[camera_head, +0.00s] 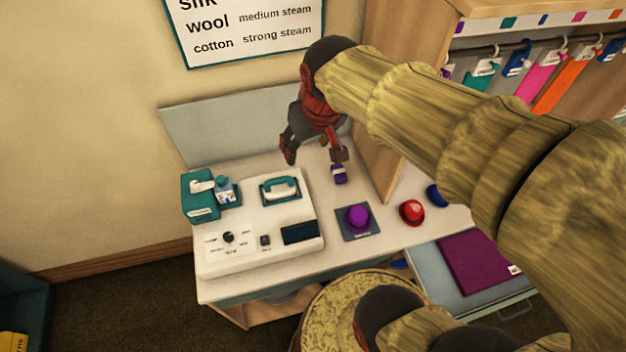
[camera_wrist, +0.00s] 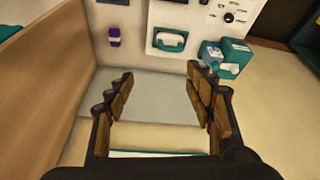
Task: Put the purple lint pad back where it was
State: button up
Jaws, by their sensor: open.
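A round purple pad (camera_head: 358,217) sits on a dark square mat (camera_head: 374,235) on the pale counter; I take it as the lint pad. A smaller purple object with a pale band (camera_head: 340,173) stands behind it, near the wooden side panel; it also shows at the upper left of the wrist view (camera_wrist: 114,37). My gripper (camera_head: 312,152) is over the back of the counter, behind the round pad and apart from it. In the wrist view my gripper (camera_wrist: 160,73) is open, with nothing between its fingers.
Red (camera_head: 411,211) and blue (camera_head: 436,195) round pads are to the right.

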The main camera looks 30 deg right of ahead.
jog(key=s+a+r+t, duration=0.1)
jog(key=s+a, duration=0.3)
jog(key=s, duration=0.5)
jog(key=shift+s+r+n+y, duration=0.15)
jog(key=shift+s+n+y, duration=0.15)
jog(key=shift+s+n, duration=0.1)
jog(key=shift+a, duration=0.1)
notch_tip(320, 180, down, 8)
jog(key=b, duration=0.8)
jog(key=shift+w, duration=0.1)
jog(key=shift+c, duration=0.5)
